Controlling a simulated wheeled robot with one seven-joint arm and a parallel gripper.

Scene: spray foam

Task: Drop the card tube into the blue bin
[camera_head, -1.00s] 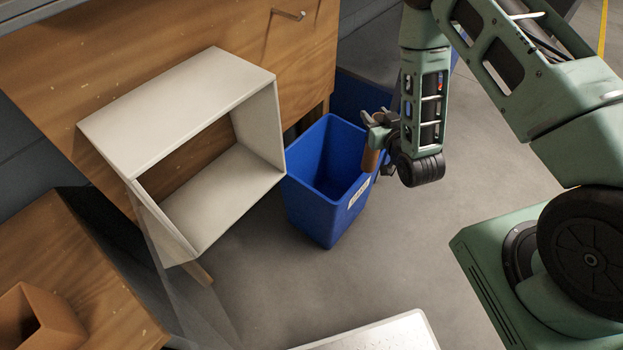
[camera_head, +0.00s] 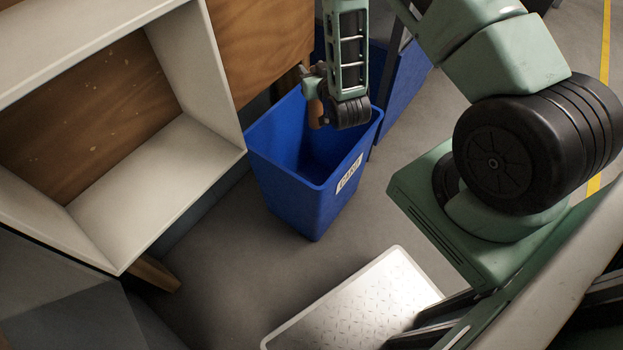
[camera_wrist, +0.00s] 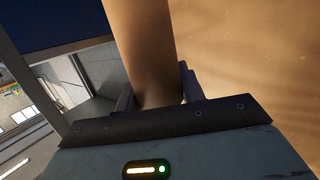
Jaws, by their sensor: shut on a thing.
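The card tube (camera_head: 316,113) is a short brown cylinder in the head view. My gripper (camera_head: 313,88) is shut on it and holds it over the open top of the blue bin (camera_head: 299,187), toward the far side. The bin stands upright on the floor with a white label on its front. In the wrist view the tube (camera_wrist: 143,45) stands between the two fingers of my gripper (camera_wrist: 158,88). The tube's lower end is partly hidden by my wrist, so its exact height over the bin cannot be told.
A white open-fronted box shelf (camera_head: 150,184) stands left of the bin, close to its rim. A wooden panel (camera_head: 258,45) is behind. Another blue container (camera_head: 405,85) is behind the bin to the right.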

